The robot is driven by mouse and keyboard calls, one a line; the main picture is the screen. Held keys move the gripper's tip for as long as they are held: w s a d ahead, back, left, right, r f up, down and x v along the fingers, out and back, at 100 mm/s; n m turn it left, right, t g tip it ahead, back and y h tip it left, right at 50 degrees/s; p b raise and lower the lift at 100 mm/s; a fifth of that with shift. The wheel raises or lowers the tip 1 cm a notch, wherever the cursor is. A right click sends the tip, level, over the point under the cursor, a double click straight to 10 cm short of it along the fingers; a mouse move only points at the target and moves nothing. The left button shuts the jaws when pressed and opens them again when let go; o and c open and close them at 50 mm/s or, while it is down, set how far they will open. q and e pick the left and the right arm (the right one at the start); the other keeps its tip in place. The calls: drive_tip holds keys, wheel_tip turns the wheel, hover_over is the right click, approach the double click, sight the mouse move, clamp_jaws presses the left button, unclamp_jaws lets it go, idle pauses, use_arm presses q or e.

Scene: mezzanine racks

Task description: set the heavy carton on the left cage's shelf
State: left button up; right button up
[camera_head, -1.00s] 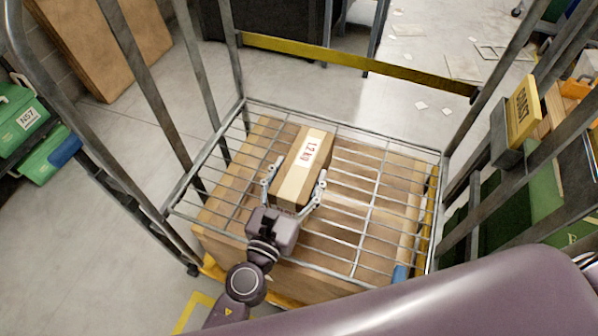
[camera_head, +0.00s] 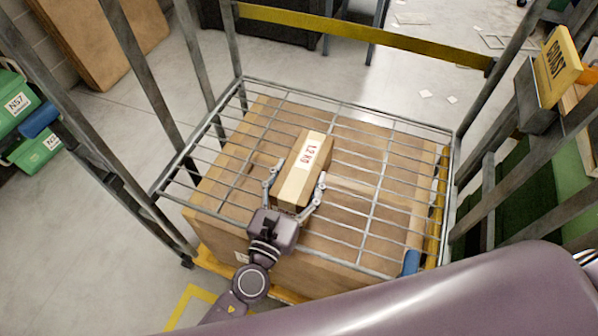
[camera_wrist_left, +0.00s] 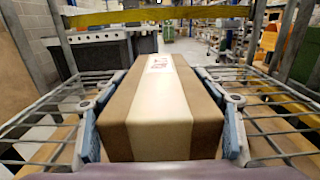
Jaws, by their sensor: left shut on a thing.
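The carton (camera_head: 303,168) is a small brown box with a pale tape band and a white label with red print. My left gripper (camera_head: 296,182) is shut on it, one finger along each side. The left wrist view shows the carton (camera_wrist_left: 162,105) close up between the pale blue finger pads. It looks level, over the middle of the wire shelf (camera_head: 372,205) of the roll cage. I cannot tell whether its underside touches the wires. My right gripper is not in view.
A large brown carton (camera_head: 330,252) stands under the wire shelf. Grey cage posts (camera_head: 150,85) rise at the left and right, with a yellow bar (camera_head: 365,38) across the back. A yellow sign (camera_head: 557,62) hangs at the right. Wire around the held carton is bare.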

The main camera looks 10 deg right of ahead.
use_arm(q)
drive_tip(key=shift+w+f, duration=0.15)
drive_tip(key=shift+f, duration=0.35)
drive_tip(key=o, duration=1.7)
drive_tip(key=shift+f, duration=0.3)
drive_tip(key=shift+c, duration=0.2)
drive_tip(key=o, duration=0.6)
drive_tip(key=shift+s, duration=0.2)
